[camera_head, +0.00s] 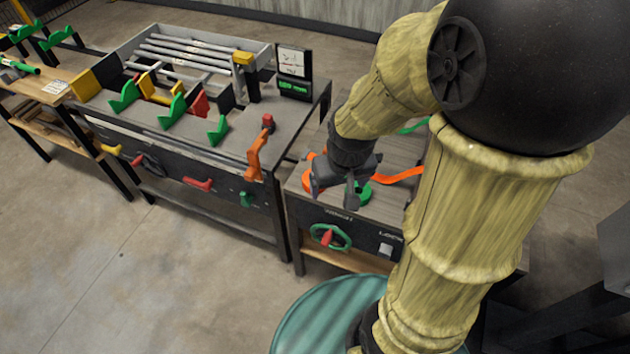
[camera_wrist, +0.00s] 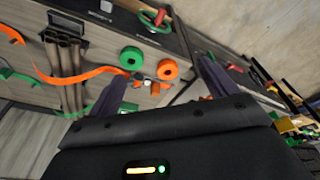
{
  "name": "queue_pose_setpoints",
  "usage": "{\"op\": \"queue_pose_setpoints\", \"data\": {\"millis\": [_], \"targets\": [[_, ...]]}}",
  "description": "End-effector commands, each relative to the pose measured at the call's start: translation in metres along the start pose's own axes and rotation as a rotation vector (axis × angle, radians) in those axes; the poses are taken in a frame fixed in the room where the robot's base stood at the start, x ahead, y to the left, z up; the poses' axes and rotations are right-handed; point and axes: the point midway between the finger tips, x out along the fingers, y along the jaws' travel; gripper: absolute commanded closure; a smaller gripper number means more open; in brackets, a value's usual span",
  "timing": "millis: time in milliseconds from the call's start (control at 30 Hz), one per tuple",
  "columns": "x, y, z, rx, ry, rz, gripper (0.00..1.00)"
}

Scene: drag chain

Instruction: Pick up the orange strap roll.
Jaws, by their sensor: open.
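The orange strap roll (camera_wrist: 167,69) lies on the workbench in the wrist view, between the lines of my two fingers and a little beyond their tips. In the head view, part of the orange strap roll (camera_head: 308,184) shows at the left of my gripper, which hides the rest. My gripper (camera_head: 334,196) is open and empty above the bench. It also shows in the wrist view (camera_wrist: 160,82), with dark fingers spread to either side. Whether the fingers touch anything cannot be told.
A green roll (camera_wrist: 131,57) lies close beside the orange one. A loose orange strap (camera_wrist: 75,77) winds across the bench near a bundle of brown tubes (camera_wrist: 68,70). A larger bench (camera_head: 190,150) with colored clamps stands to the left, and a teal drum (camera_head: 325,315) in front.

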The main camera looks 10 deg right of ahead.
Motion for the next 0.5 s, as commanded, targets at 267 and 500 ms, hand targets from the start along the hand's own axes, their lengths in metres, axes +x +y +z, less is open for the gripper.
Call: {"op": "queue_pose_setpoints", "data": {"millis": [267, 500], "targets": [[0.038, 0.002, -0.083, -0.241, -0.102, -0.004, 0.07], [0.086, 0.008, -0.150, -0.437, -0.175, -0.044, 0.07]]}}
